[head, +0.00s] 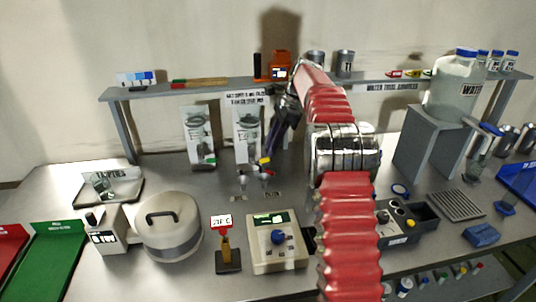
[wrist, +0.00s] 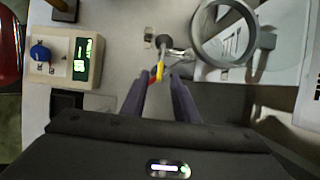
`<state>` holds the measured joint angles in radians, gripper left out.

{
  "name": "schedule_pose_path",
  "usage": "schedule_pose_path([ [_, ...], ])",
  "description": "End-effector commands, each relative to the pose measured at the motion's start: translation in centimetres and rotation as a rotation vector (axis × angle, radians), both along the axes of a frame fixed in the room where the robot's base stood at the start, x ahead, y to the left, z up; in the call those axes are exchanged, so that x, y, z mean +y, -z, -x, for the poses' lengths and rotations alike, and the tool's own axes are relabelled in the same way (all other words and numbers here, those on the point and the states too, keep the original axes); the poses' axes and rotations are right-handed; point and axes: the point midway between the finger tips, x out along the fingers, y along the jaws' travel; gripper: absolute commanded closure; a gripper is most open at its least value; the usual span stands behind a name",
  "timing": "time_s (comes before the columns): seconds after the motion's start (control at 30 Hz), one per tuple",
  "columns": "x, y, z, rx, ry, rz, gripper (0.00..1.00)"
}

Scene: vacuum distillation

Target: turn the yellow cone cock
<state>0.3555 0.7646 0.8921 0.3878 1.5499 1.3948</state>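The yellow cone cock (wrist: 160,70) is a small yellow handle on the glassware, with a red piece (wrist: 153,77) close beside it. The cock also shows in the head view (head: 264,160), just below the fingertips of my gripper (head: 272,148). In the wrist view my gripper (wrist: 161,79) has its two dark fingers apart, with the yellow handle at the gap between their tips. I cannot tell whether either finger touches it. Part of the red piece is hidden behind the left finger.
A round glass vessel or ring (wrist: 197,35) stands close to the right in the wrist view. A hotplate-like box with a blue knob (head: 278,258) stands in front. A raised shelf (head: 220,84) with bottles runs behind. Framed pictures (head: 200,138) stand under it.

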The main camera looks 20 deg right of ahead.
Motion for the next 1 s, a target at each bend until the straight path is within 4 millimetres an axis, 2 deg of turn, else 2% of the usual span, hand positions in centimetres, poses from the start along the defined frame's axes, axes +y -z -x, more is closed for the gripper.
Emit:
schedule_pose_path([
  [0.1, 0.7, 1.7, 0.0, 0.003, 0.000, -0.002, 0.73],
  [0.3, 1.5, 3.5, -0.3, 0.001, -0.001, 0.000, 0.73],
  [0.67, 1.6, 3.9, -0.3, 0.001, -0.001, 0.000, 0.73],
  [1.0, 1.6, 3.9, -0.3, 0.001, -0.001, 0.000, 0.97],
])
